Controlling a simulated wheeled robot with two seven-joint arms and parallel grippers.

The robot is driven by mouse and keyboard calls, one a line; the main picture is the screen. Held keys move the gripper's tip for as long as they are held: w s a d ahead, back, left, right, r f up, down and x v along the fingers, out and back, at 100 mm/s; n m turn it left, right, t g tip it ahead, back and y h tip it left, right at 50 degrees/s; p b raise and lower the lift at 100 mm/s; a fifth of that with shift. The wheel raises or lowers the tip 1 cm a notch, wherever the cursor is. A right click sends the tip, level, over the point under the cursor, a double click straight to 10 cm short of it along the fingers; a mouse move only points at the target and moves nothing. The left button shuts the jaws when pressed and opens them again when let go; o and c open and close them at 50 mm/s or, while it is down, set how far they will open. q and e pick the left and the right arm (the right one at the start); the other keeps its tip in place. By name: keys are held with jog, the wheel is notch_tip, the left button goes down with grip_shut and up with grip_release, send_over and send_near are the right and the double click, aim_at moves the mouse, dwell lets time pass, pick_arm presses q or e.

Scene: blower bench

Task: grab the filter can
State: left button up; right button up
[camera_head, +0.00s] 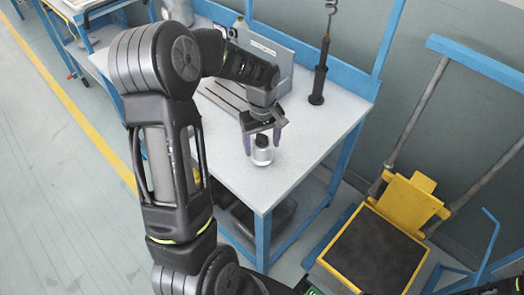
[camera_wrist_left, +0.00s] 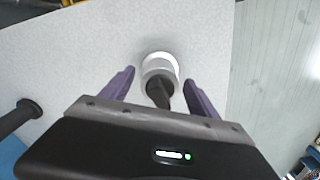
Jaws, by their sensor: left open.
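The filter can (camera_head: 262,154) is a small white and silver cylinder with a black top, standing upright on the bench top. In the left wrist view the can (camera_wrist_left: 160,68) lies between and slightly beyond the two purple fingertips, its dark top towards the camera. My left gripper (camera_head: 263,142) is open just above and around the can's upper part, with one purple finger on each side. In the left wrist view the fingers of my left gripper (camera_wrist_left: 158,80) show a gap to the can on both sides.
The grey-topped bench (camera_head: 310,150) has a blue frame. A grey box-like unit (camera_head: 265,48) stands at its back, and a black upright tool (camera_head: 319,75) stands to the right. A yellow and black cart (camera_head: 375,250) is on the floor at right. The bench top around the can is clear.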

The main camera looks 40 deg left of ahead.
pick_arm(q)
jog(key=shift+c, duration=0.3)
grip_shut()
dwell(0.9)
